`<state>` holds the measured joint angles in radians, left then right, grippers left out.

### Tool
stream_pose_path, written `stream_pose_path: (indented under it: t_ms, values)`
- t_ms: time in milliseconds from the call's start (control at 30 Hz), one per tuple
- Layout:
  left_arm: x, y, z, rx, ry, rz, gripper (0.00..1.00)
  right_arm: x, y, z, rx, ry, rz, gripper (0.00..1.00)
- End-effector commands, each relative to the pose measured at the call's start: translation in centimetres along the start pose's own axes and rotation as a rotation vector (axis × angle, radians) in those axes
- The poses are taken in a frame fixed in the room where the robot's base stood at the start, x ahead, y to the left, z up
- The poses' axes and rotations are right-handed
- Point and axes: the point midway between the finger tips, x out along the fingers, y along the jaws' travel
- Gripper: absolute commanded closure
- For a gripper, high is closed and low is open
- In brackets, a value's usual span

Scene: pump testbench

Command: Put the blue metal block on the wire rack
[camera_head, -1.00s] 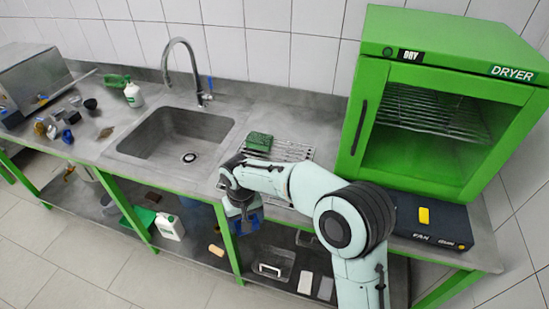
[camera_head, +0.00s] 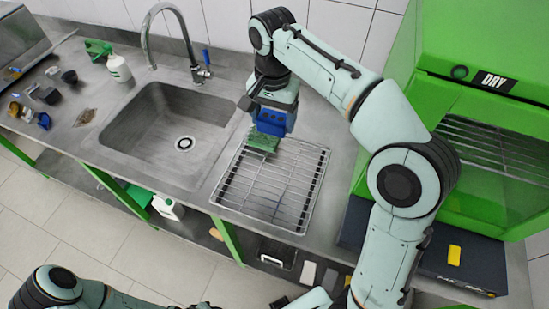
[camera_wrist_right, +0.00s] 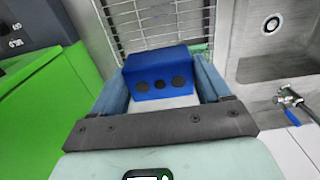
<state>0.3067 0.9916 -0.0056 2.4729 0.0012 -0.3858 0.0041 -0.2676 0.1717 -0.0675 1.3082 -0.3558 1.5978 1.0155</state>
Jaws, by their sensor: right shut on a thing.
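The blue metal block (camera_head: 272,122) has dark round holes in its face and is in my right gripper (camera_head: 270,108). In the right wrist view the block (camera_wrist_right: 160,78) sits between the two fingers of the right gripper (camera_wrist_right: 162,90), which is shut on it. The wire rack (camera_head: 272,185) lies flat on the bench right of the sink. The block is over the rack's far left part, close to a green sponge (camera_head: 262,142); I cannot tell whether they touch. My left arm shows at the bottom, but its gripper is out of view.
The sink (camera_head: 175,135) with its tap (camera_head: 190,50) is left of the rack. The green dryer (camera_head: 480,100) and a dark box with a yellow patch (camera_head: 425,250) stand to the right. The rack's middle and front are bare.

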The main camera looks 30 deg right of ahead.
Motion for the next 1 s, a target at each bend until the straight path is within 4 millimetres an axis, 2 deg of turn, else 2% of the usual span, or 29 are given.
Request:
stream_pose_path:
  t_ms: [133, 400, 600, 867, 1000]
  values:
    - [0.9, -0.5, 0.5, -0.003, -0.007, -0.003, 0.57, 1.9, 0.2, 0.1, 0.008, -0.004, 0.004, 0.65]
    - [3.0, -1.6, 1.4, -0.008, -0.021, -0.008, 0.57, 9.3, 0.3, 0.1, 0.007, -0.005, 0.006, 0.65]
    - [3.9, -2.0, 1.6, -0.01, -0.025, -0.009, 0.57, 13.8, 0.2, 0.1, 0.007, -0.004, 0.004, 0.65]
    - [4.2, -2.1, 1.7, -0.01, -0.027, -0.009, 0.57, 16.2, 0.1, 0.0, 0.007, -0.001, 0.001, 0.65]
    - [4.5, -2.3, 1.8, -0.01, -0.028, -0.01, 0.57, 18.5, 0.2, 0.1, 0.008, -0.003, 0.004, 0.65]
